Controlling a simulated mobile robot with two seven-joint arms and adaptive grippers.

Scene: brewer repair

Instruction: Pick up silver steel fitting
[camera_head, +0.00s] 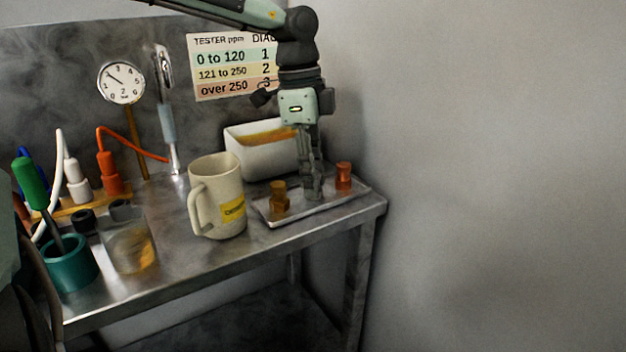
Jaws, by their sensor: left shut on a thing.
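My left gripper (312,190) comes down from above over the metal tray (334,207) at the right end of the bench. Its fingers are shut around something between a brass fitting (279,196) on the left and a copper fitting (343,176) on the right. The silver steel fitting cannot be made out apart from the grey fingers, which hide that spot. Whether the fingertips touch the tray is unclear. My right gripper is not in view.
A cream mug (217,187) stands just left of the tray, and a white bin (262,156) stands behind it. A glass beaker (128,243), a teal cup (67,266) and a gauge (121,83) are further left. The bench's right edge (376,207) lies close to the tray.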

